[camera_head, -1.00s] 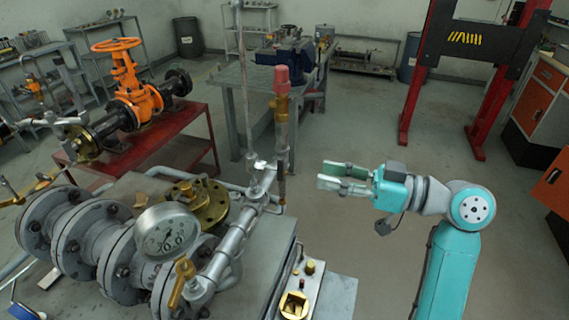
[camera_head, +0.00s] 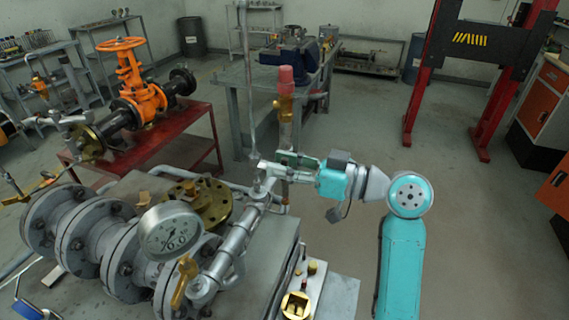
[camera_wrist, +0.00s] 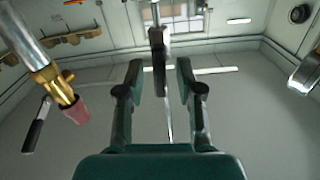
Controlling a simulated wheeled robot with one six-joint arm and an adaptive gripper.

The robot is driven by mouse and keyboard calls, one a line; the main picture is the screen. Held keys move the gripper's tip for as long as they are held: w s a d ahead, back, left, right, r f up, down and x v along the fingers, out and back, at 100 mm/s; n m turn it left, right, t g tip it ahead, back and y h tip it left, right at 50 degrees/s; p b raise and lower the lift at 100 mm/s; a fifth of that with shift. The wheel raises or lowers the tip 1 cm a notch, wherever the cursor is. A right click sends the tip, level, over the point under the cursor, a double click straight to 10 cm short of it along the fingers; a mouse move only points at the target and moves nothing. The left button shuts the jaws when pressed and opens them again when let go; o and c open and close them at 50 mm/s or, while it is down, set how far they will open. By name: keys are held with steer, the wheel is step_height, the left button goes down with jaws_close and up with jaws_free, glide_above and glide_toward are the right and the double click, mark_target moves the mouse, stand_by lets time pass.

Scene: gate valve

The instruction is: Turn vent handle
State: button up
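My gripper (camera_head: 268,159) reaches left to the foot of the thin upright vent pipe (camera_head: 248,90). In the wrist view, its two green fingers (camera_wrist: 160,80) are spread apart. A dark narrow piece, which looks like the vent handle (camera_wrist: 158,62), stands between the fingertips, with a gap on each side. The pipe runs up behind it. In the head view the fingers largely hide this spot, so I cannot tell whether anything touches.
A brass valve with a red cap (camera_head: 286,76) stands close behind my gripper; its cap also shows at left in the wrist view (camera_wrist: 76,112). A pressure gauge (camera_head: 171,231) and a brass lever (camera_head: 184,281) are nearer. Open floor (camera_head: 350,230) lies to the right.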

jaws_close()
steer(key=shift+m, duration=0.3)
steer(key=m, duration=0.3)
steer(key=shift+w+m, duration=0.2)
steer(key=shift+m, duration=0.1)
steer(key=m, duration=0.4)
steer(key=shift+w+d+f+m, duration=0.15)
steer(key=shift+f+m, duration=0.05)
steer(key=shift+m, duration=0.1)
steer(key=shift+w+f+m, duration=0.1)
steer(key=shift+f+m, duration=0.1)
steer(key=shift+m, duration=1.85)
steer(key=shift+w+f+m, duration=0.1)
steer(key=shift+f+m, duration=0.05)
steer(key=shift+m, duration=1.9)
